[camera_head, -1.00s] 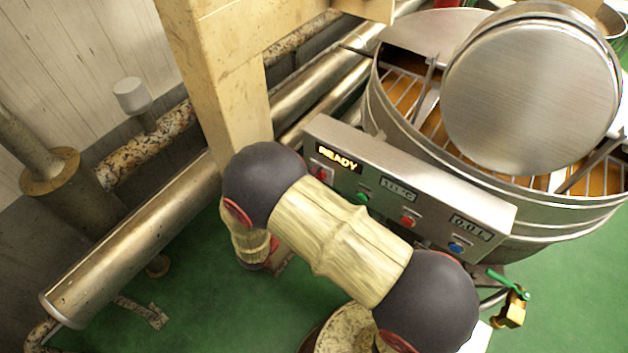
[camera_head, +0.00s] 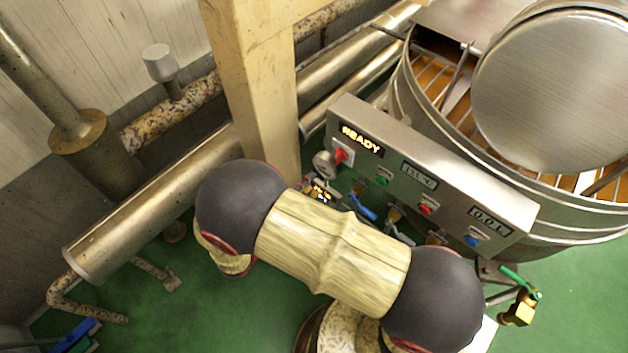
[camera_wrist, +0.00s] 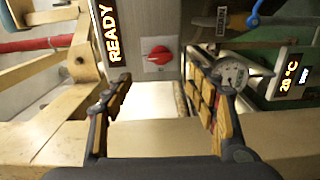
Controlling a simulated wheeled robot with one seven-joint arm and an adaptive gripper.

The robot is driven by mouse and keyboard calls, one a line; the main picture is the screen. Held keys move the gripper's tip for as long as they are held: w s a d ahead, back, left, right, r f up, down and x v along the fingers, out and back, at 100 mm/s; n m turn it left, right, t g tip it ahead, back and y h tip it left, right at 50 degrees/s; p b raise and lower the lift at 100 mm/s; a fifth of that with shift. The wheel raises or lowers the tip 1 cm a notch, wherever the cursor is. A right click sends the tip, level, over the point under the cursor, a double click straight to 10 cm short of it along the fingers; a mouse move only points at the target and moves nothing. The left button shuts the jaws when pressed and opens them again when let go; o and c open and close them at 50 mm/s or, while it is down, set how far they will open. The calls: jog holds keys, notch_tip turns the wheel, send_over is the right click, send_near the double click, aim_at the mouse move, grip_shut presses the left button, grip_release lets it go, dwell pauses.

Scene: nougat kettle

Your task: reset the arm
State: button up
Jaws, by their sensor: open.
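My gripper (camera_wrist: 160,112) is in the wrist view, with its two padded fingers spread apart and nothing between them. Beyond the fingers is the control panel, with a lit READY display (camera_wrist: 110,32) and a red knob (camera_wrist: 158,55). In the head view, my arm crosses the lower middle in front of the kettle's control panel (camera_head: 460,190), and my gripper is hidden there. The panel carries the READY display (camera_head: 362,140), the red knob (camera_head: 341,156) and several coloured buttons. The large round steel kettle (camera_head: 400,100) stands behind the panel.
A beige post (camera_head: 255,80) stands left of the panel. A thick metal pipe (camera_head: 150,205) runs along the wall. A gauge (camera_wrist: 232,76) and a small 20 °C display (camera_wrist: 290,75) sit right of my gripper. A green-handled brass valve (camera_head: 518,310) hangs below the kettle.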

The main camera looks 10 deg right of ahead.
jog(key=shift+a, duration=0.1)
dwell(0.5)
jog(key=s+d+f+n+g, duration=0.3)
jog(key=s+f+n+g, duration=0.15)
jog(key=s, duration=0.25)
jog(key=s+r+m+g+y, duration=0.2)
jog(key=s+r+g+y, duration=0.25)
jog(key=s+g, duration=0.25)
notch_tip(320, 180, up, 11)
jog(key=a+m+t+y, duration=0.1)
jog(key=m+t+y, duration=0.1)
jog(key=m+y, duration=0.5)
jog(key=d+r+m+t+y, duration=0.1)
jog(key=d+r+t, duration=0.1)
jog(key=r, duration=0.4)
jog(key=s+d+r+m+t+y, duration=0.1)
jog(key=d+r+t+y, duration=0.1)
jog(key=d+r, duration=0.3)
notch_tip(320, 180, up, 2)
jog(key=shift+d+r, duration=0.1)
jog(key=shift+d, duration=0.2)
